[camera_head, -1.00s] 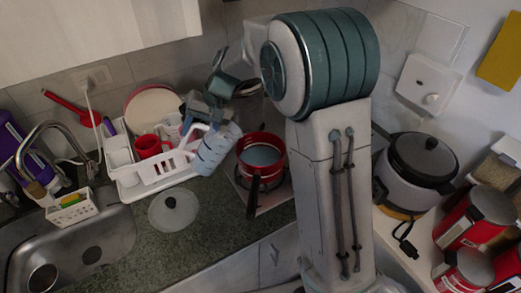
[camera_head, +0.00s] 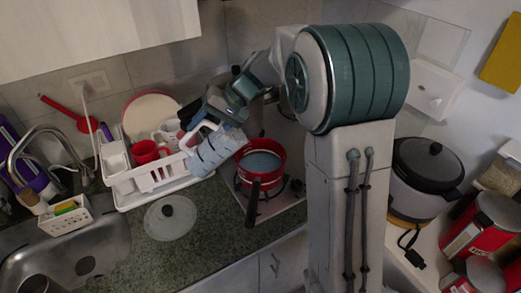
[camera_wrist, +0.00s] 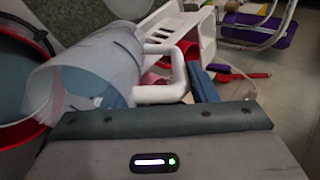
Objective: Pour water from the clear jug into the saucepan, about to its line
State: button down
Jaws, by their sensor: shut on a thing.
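The clear jug (camera_head: 214,152) has a white handle and dark marks on its side. My gripper (camera_head: 212,118) is shut on the handle and holds the jug in the air, strongly tilted, with its mouth toward the saucepan. The red saucepan (camera_head: 279,161) stands on the stove to the right, its dark handle toward the front, with bluish water inside. In the wrist view, the jug (camera_wrist: 90,70) lies across the left side with its mouth at the red saucepan rim (camera_wrist: 20,133). I cannot make out a stream or the saucepan's line.
A white dish rack (camera_head: 150,183) with a red mug and plates stands left of the jug. A glass lid (camera_head: 171,222) lies on the counter in front. A large pot (camera_head: 247,112) is behind the gripper. A rice cooker (camera_head: 425,170) stands at right.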

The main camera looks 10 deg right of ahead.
aim_at(209, 122)
jog(key=shift+d+r+y+b, duration=0.25)
jog(key=shift+d+r+y, duration=0.25)
jog(key=shift+r+y, duration=0.2)
jog(key=shift+d+r+y+b, duration=0.2)
jog(key=shift+d+r+y, duration=0.25)
jog(key=shift+r+y, duration=0.2)
dwell(4.4)
